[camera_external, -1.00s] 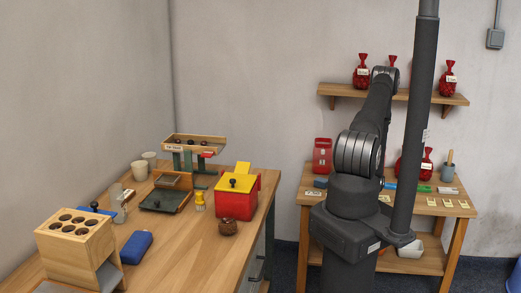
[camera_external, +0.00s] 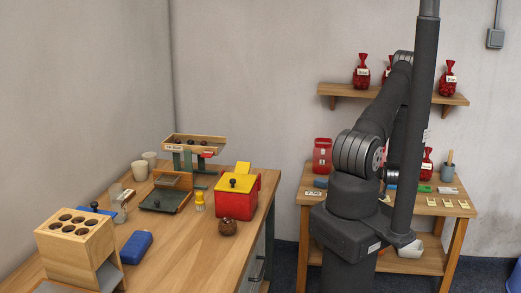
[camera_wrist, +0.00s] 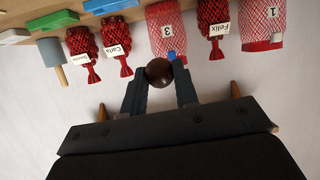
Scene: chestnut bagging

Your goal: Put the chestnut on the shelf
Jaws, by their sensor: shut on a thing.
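My gripper (camera_wrist: 160,88) is shut on a round dark brown chestnut (camera_wrist: 159,72) in the wrist view, held between the fingertips. In the external view my arm is turned toward the back wall and my gripper and the chestnut are hidden behind the arm and column. The wooden shelf (camera_external: 328,89) is on the back wall, with several red bags (camera_external: 447,80) on it. The wrist view appears upside down.
Below the shelf is a wooden side table (camera_external: 307,200). In the wrist view labelled red mesh bags (camera_wrist: 213,20) stand on a wooden surface close beyond the chestnut.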

